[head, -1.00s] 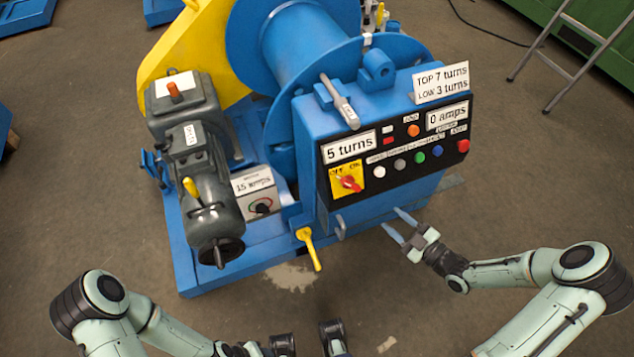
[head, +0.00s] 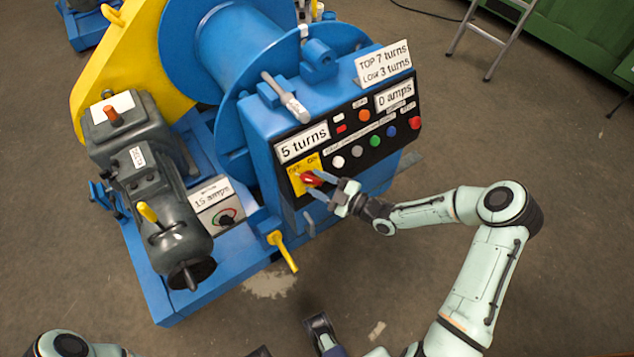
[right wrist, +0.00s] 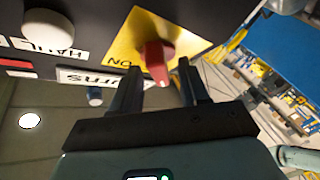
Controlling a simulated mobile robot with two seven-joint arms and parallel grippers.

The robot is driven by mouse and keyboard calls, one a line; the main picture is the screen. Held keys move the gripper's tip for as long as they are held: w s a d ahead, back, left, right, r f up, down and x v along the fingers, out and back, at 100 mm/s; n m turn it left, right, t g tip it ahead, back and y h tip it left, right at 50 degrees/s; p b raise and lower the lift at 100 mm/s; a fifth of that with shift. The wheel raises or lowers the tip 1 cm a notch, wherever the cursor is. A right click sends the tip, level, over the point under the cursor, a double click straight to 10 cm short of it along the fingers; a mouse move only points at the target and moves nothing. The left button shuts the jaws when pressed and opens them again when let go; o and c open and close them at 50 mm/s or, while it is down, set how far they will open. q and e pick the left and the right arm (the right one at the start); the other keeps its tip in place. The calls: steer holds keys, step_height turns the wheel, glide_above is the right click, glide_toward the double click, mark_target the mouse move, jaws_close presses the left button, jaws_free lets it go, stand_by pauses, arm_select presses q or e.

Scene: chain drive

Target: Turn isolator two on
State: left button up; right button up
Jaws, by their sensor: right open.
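The isolator is a yellow plate (head: 296,181) marked OFF and ON, with a red rotary knob (head: 309,180), on the lower left of the black control panel. No number shows on it. My right gripper (head: 316,186) is open in front of the plate, its fingers close to the knob. In the right wrist view the red knob (right wrist: 156,64) stands between the two open fingertips (right wrist: 158,68), with a gap on each side visible. The ON label (right wrist: 121,62) shows upside down beside it. Which mark the knob points at I cannot tell.
A row of coloured buttons (head: 357,151) runs right of the isolator, below the "5 turns" display (head: 302,143). A yellow lever (head: 283,250) sticks out below left. A 15 amps box (head: 215,203) stands further left. The floor in front is clear.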

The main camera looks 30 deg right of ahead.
steer(key=shift+w+a, duration=0.15)
steer(key=shift+w, duration=0.15)
jaws_close()
